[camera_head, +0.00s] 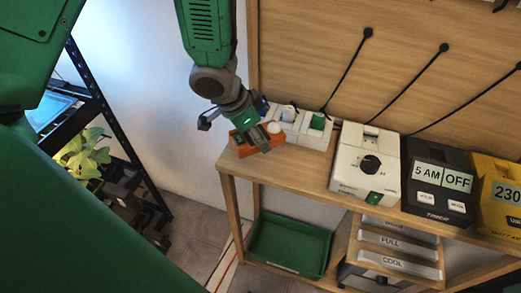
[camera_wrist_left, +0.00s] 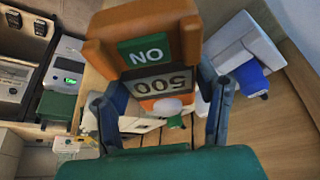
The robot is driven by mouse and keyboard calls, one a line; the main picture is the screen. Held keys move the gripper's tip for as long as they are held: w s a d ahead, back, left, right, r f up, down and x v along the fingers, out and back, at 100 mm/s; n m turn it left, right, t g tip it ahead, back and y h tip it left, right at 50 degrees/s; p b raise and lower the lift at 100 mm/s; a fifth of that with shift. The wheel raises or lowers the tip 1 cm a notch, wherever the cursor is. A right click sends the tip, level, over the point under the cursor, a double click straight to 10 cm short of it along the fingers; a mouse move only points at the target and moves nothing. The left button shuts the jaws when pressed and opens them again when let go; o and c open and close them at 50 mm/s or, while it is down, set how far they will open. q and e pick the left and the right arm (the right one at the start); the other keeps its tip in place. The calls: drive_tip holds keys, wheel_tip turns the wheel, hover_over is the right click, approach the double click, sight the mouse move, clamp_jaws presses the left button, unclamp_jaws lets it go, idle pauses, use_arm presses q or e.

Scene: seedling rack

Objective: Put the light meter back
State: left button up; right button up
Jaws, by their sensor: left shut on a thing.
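The light meter is an orange handheld unit (camera_wrist_left: 193,38) with a white dome, a 500 display and a green ON label, seen upside down in the left wrist view. In the head view its orange body (camera_head: 239,149) is at the left end of the wooden bench, partly hidden by my gripper. My left gripper (camera_head: 252,128) is shut on it; in the left wrist view the fingers (camera_wrist_left: 165,98) sit on both sides. I cannot tell whether the meter touches the bench. My right gripper is not in view.
White holders (camera_head: 314,140) stand beside the meter, one with a green top. A white box with a dial (camera_head: 366,165), a black timer (camera_head: 436,180) and a yellow unit (camera_head: 498,195) line the bench to the right. A green tray (camera_head: 290,244) lies below. A plant rack stands left.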

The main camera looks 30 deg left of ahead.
sight(259, 155)
use_arm(q)
drive_tip(key=shift+x, duration=1.1)
drive_tip(key=f, duration=0.1)
drive_tip(key=f+b, duration=0.1)
drive_tip(key=f, duration=0.1)
drive_tip(key=shift+s+a, duration=0.15)
drive_tip(key=shift+a, duration=0.05)
drive_tip(key=shift+f, duration=0.2)
drive_tip(key=shift+a, duration=0.1)
drive_tip(key=o, duration=1.5)
drive_tip(key=shift+r, duration=0.15)
drive_tip(key=shift+r, duration=0.25)
drive_tip(key=p+v, duration=0.3)
drive_tip(key=v, duration=0.8)
drive_tip(key=shift+s+a+r, duration=0.1)
drive_tip(key=shift+a, duration=0.1)
